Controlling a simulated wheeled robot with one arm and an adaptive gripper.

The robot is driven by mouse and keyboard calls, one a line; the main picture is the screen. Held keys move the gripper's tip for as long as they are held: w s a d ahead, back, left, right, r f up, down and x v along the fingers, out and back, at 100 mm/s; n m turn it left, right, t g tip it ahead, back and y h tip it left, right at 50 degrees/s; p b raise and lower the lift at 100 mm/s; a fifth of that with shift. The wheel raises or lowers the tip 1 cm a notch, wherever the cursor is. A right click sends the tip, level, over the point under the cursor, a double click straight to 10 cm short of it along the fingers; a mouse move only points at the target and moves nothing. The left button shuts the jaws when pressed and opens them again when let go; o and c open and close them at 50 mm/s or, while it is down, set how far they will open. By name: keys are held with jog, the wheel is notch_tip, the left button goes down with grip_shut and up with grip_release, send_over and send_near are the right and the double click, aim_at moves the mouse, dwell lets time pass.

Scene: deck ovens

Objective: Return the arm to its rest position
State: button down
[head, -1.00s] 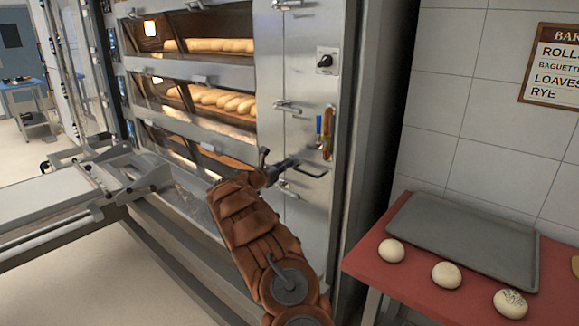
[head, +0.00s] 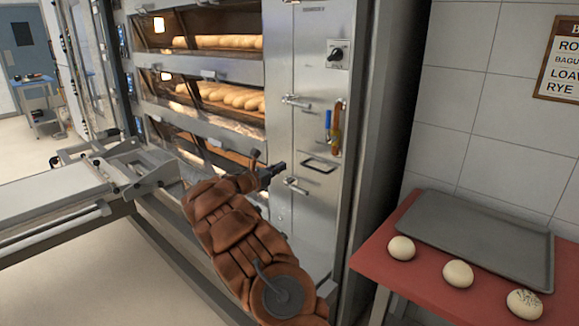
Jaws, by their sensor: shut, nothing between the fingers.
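My arm, in a brown padded sleeve, reaches up from the lower middle of the head view toward the oven front. My gripper (head: 271,172) is at its far end, small and dark, in front of the steel side panel. It is shut and holds nothing. The deck oven (head: 305,120) stands behind it, with several loaves (head: 228,95) lit inside its decks. A dark handle (head: 319,165) on the panel shows just right of my gripper, apart from it in the picture.
A steel loader (head: 60,205) stands at the left. A red table (head: 385,262) at the right holds a grey tray (head: 480,235) and dough balls (head: 458,273). A knob (head: 335,54) and latches sit on the oven panel. Floor is clear at lower left.

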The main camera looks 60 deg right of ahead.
jog(key=a, duration=0.6)
jog(key=shift+w+a+b, duration=0.15)
jog(key=shift+w+b, duration=0.15)
jog(key=shift+w, duration=0.1)
jog(key=s+a+r+m+g+y+p, duration=0.1)
jog(key=s+a+r+m+y+p, duration=0.15)
jog(key=s+a+r+m, duration=0.35)
jog(key=s+a+r+m+g+y+p, duration=0.1)
jog(key=s+a+r+m+g+y, duration=0.2)
jog(key=s+a, duration=0.6)
jog(key=s+a+f+m+t+y+p, duration=0.1)
jog(key=s+a+y, duration=0.3)
jog(key=a, duration=0.8)
jog(key=s+a+f+m+t+y+p, duration=0.2)
jog(key=s+a+f+m+y, duration=0.1)
jog(key=s+a, duration=0.6)
jog(key=s+a+f+m+t+y+p, duration=0.1)
jog(key=s+a+y, duration=0.4)
jog(key=a, duration=1.2)
jog(key=s+m+p, duration=0.1)
jog(key=s+m, duration=0.1)
jog(key=shift+s+a+f+m+p, duration=0.2)
jog(key=shift+f+m+p, duration=0.1)
jog(key=shift+f+p, duration=0.1)
